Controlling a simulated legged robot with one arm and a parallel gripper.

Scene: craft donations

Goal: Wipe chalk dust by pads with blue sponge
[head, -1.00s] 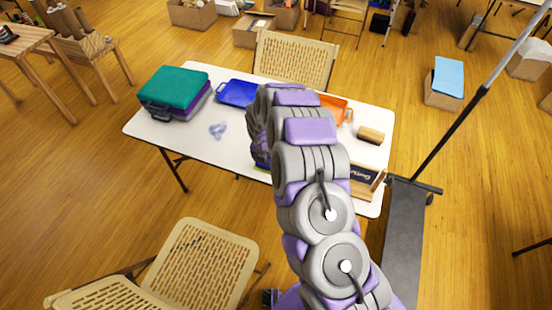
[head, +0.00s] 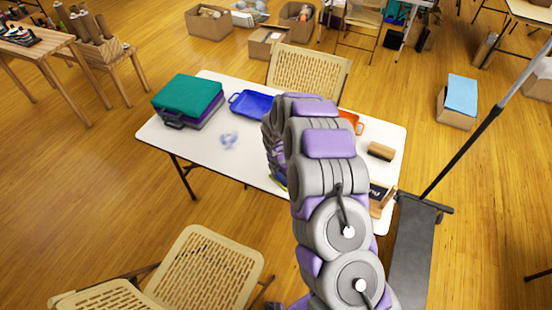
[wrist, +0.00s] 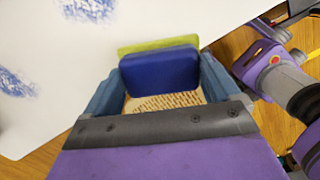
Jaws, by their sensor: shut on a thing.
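The blue sponge (wrist: 160,72) has a yellow-green layer on its far side. My gripper (wrist: 158,80) is shut on it, a finger on each side, over the white table near its edge. I cannot tell whether it touches the tabletop. Bluish chalk dust (wrist: 14,82) marks the table left of the sponge in the wrist view, with another patch (wrist: 90,8) beyond it. Dust also shows in the head view (head: 228,140), apart from the sponge. The teal pad (head: 188,92) lies on a purple one (head: 211,115) at the table's left. My arm hides most of the gripper there.
A blue tray (head: 250,103) lies at the table's back, an orange tray (head: 352,119) partly behind my arm. A wooden-backed eraser (head: 381,151) and a small sign (head: 380,194) are on the right. Folding chairs (head: 308,75) stand behind and in front (head: 205,264).

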